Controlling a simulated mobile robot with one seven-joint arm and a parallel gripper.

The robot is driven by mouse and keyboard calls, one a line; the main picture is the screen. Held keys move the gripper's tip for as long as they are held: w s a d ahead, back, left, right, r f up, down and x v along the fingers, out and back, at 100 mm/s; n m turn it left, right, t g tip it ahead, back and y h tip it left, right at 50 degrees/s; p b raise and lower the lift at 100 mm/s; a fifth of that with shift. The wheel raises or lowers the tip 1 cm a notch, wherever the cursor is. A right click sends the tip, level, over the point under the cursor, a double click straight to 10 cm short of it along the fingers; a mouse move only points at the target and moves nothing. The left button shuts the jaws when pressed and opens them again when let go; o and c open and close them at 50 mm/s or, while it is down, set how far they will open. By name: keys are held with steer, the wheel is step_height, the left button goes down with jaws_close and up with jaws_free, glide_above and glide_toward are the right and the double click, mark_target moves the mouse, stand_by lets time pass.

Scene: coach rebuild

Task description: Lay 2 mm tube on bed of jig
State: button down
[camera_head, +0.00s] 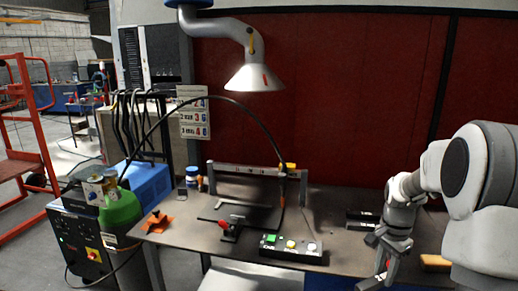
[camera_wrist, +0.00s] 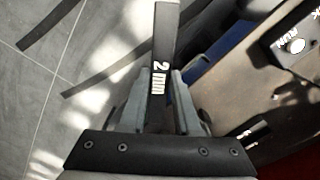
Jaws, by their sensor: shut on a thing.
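The 2 mm tube (camera_wrist: 164,50) is a dark square bar with "2 mm" in white on its side. In the wrist view it stands between the fingers of my gripper (camera_wrist: 158,100), which is shut on it, and its far end sticks out past them. In the head view my gripper (camera_head: 378,276) hangs at the bench's front right edge, and the tube there is too small to make out. The jig appears to be the grey frame (camera_head: 245,170) with a flat dark bed (camera_head: 240,212) and a red-handled clamp (camera_head: 228,226) at mid bench.
A button box (camera_head: 290,248) stands at the bench front, left of my gripper; its RUN corner (camera_wrist: 295,45) shows in the wrist view. Dark labelled blocks (camera_head: 362,222) lie behind my gripper. A lamp-like hood (camera_head: 254,78) and a black cable (camera_head: 262,122) arch over the bench.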

steer(key=s+a+f+n, duration=0.1)
steer(key=a+f+n, duration=0.3)
steer(key=a+n, duration=0.3)
steer(key=s+a+f+n, duration=0.2)
steer(key=a+f+n, duration=0.3)
steer(key=a, duration=0.5)
steer(key=shift+a+n, duration=0.3)
steer(key=shift+n, duration=0.6)
steer(key=shift+d, duration=0.15)
